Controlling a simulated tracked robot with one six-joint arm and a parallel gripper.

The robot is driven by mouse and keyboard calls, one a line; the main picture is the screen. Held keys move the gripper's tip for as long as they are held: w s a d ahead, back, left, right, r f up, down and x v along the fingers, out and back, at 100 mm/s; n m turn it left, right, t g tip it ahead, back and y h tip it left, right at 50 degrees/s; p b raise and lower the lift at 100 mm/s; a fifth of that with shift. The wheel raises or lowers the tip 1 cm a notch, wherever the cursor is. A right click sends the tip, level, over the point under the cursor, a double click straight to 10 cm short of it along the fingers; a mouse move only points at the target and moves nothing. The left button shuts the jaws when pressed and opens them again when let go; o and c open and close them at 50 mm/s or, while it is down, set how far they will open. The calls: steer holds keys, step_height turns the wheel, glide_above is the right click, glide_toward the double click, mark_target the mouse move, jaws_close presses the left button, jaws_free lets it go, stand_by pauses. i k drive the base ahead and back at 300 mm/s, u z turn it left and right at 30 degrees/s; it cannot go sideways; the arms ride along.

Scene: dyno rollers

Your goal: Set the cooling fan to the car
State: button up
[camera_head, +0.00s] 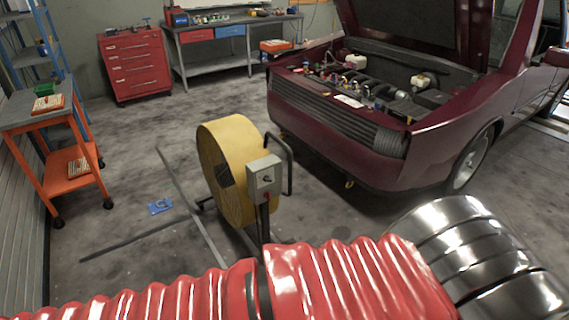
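The cooling fan (228,150) is a round yellow drum on a dark wheeled frame, standing upright on the floor near the middle of the view. A grey control box (264,176) with a switch is mounted on a post at its right side. A black bar handle (289,165) rises behind the box. The dark red car (345,150) stands to the right of the fan with its hood raised and engine bay open. A floor gap shows between fan and car. My gripper is not in view; the red ribbed sleeve and shiny metal part cross the bottom.
An orange cart (50,125) stands at the left by a blue shelf. A red tool chest (134,65) and a workbench (230,24) line the back wall. A blue item (159,205) and dark strips lie on the floor left of the fan. Open floor lies behind the fan.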

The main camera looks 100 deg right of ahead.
mark_target(235, 159)
steer(key=u, duration=0.05)
steer(key=i, duration=0.4)
steer(key=z, duration=2.5)
steer(key=i, duration=0.35)
steer(key=u, duration=0.05)
